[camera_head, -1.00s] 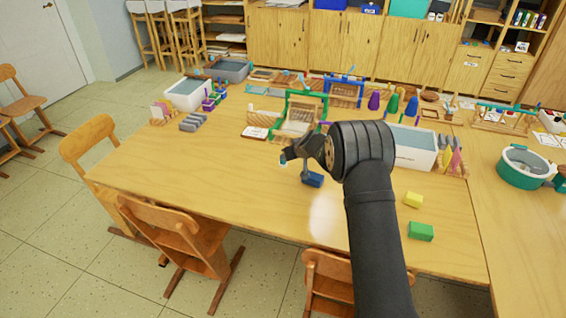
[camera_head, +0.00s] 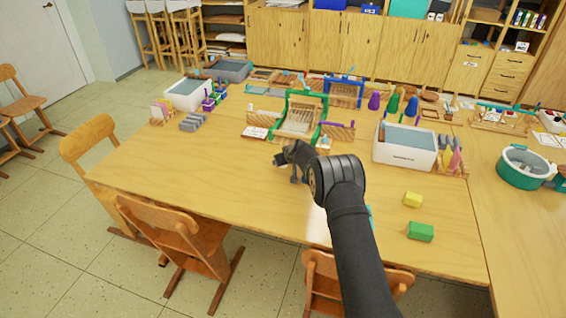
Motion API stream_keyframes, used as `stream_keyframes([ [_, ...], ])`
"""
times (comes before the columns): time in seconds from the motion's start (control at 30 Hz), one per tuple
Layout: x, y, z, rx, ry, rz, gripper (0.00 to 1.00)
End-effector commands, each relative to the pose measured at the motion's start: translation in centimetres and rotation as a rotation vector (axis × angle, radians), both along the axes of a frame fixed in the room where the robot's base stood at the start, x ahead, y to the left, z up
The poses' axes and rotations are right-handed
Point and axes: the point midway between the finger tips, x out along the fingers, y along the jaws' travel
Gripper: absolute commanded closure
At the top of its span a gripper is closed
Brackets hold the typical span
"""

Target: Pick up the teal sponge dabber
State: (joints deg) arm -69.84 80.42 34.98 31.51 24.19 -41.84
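A small strip of teal (camera_head: 370,213) shows at the right edge of my forearm on the front part of the table. It may be the teal sponge dabber, but my arm hides most of it and I cannot tell its shape. My gripper (camera_head: 292,175) is above the middle of the table, left of the teal strip and apart from it, with its dark parts pointing down and left. It is small and partly covered by my wrist, so I cannot see whether it is open or shut. No object shows clearly in it.
A yellow block (camera_head: 413,200) and a green block (camera_head: 420,231) lie right of my arm. A white bin (camera_head: 405,158) stands behind them. A green-framed loom (camera_head: 300,118) is behind my gripper. Grey blocks (camera_head: 194,122) lie at left. The table's left front is clear.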

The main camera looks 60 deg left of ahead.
Motion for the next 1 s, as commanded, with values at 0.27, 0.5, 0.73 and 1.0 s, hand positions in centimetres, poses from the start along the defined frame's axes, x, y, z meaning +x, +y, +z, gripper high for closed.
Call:
stream_keyframes([
  [0.27, 0.00, 0.47, -0.44, 0.000, -0.001, -0.001, 0.45],
  [0.5, -0.01, 0.45, -0.45, 0.000, 0.000, 0.000, 0.72],
  [0.73, -0.01, 0.45, -0.43, 0.000, 0.000, 0.000, 0.90],
  [1.0, 0.00, 0.46, 0.16, 0.001, -0.001, 0.001, 0.90],
])
